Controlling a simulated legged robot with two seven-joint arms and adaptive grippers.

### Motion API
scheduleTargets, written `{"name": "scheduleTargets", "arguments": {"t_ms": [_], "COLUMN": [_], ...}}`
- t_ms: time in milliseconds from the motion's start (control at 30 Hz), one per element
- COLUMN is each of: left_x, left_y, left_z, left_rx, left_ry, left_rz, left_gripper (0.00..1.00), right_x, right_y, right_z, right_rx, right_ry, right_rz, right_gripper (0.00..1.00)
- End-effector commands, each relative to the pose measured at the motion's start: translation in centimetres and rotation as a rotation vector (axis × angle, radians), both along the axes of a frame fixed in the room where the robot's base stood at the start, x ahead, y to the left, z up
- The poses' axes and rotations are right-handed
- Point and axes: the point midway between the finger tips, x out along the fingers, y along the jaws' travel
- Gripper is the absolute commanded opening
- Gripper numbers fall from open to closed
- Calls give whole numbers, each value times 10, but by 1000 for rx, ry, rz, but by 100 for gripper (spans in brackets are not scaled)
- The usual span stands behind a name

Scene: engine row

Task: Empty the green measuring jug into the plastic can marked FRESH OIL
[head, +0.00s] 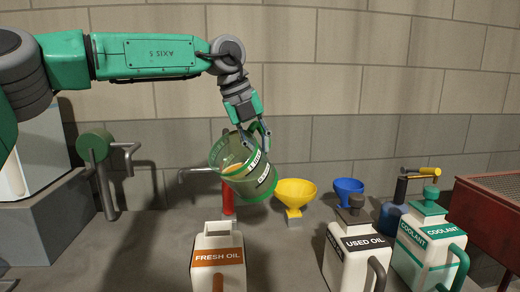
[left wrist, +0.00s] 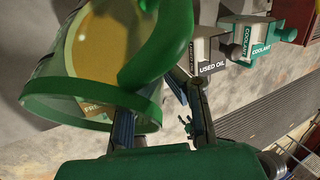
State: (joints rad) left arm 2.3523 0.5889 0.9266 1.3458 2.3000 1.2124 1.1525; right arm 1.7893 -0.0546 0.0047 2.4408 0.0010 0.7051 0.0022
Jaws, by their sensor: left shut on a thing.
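The green see-through measuring jug (head: 240,168) is held in the air, tilted with its open mouth toward the upper left in the head view. Amber liquid shows inside it, also in the left wrist view (left wrist: 95,45). My left gripper (head: 260,140) is shut on the jug at its right side. The white plastic can marked FRESH OIL (head: 218,258) stands upright below the jug, slightly left of it and apart from it. In the left wrist view, part of its orange label shows through the jug. No stream of liquid is visible. My right gripper is in neither view.
A yellow funnel (head: 296,193) and a blue funnel (head: 348,188) stand behind. The USED OIL can (head: 345,262) and COOLANT can (head: 418,250) stand at the right, near a red metal box (head: 490,215). A red upright item (head: 227,196) is behind the FRESH OIL can.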

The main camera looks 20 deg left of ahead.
Motion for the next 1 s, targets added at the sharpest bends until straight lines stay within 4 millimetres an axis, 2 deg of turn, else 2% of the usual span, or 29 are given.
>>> {"name": "scheduleTargets", "arguments": {"t_ms": [1000], "left_x": [-1], "left_y": [0], "left_z": [3], "left_rx": [-7], "left_ry": [-36], "left_rz": [1], "left_gripper": [0], "right_x": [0], "right_y": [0], "right_z": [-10], "right_rx": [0], "right_ry": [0], "right_rz": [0], "right_gripper": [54]}}
